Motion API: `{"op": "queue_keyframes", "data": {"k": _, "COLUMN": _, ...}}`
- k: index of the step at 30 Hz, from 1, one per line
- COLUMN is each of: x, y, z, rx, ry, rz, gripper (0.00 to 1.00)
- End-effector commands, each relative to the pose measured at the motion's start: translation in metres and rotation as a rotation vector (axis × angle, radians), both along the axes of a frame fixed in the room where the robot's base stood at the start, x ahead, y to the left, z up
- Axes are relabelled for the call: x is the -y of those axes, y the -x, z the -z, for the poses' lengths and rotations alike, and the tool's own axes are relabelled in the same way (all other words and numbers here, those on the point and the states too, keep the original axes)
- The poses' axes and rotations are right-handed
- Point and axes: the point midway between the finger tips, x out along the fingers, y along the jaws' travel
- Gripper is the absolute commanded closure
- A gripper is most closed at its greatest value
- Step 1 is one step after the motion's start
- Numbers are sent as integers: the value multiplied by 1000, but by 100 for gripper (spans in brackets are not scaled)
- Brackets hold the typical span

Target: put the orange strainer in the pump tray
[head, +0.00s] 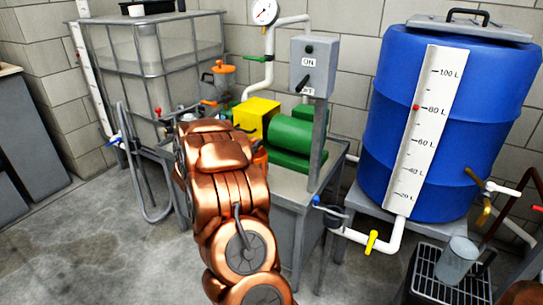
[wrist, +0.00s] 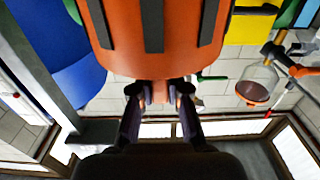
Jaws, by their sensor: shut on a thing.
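The orange strainer (wrist: 158,55), with dark slots down its side, fills the top middle of the wrist view. My gripper (wrist: 160,92) is shut on a narrow part at its lower edge in that view. In the head view my copper arm hides the gripper and most of the strainer; a small orange patch (head: 261,158) beside the arm is probably part of it. The pump, with its yellow box (head: 257,115) and green motor (head: 290,138), stands on a grey tray-like bench top (head: 290,194). My arm covers the bench's left front. I cannot tell whether the strainer touches the bench.
A clear filter housing with an orange cap (head: 220,75) stands behind the bench. A switch box (head: 313,65) on a post rises at its right front. A blue drum (head: 400,130) stands right, a caged tank (head: 150,60) left. White pipe (head: 375,240) runs low.

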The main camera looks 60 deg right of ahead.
Motion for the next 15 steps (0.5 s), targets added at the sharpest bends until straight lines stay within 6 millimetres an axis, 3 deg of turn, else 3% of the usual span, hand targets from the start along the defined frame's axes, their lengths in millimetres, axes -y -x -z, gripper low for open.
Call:
{"op": "queue_keyframes", "data": {"k": 7, "x": 27, "y": 32, "z": 5, "rx": -2, "ry": 0, "rz": 3, "gripper": 100}}
{"op": "queue_keyframes", "data": {"k": 15, "x": 37, "y": 42, "z": 5, "rx": 1, "ry": 1, "rz": 1, "gripper": 100}}
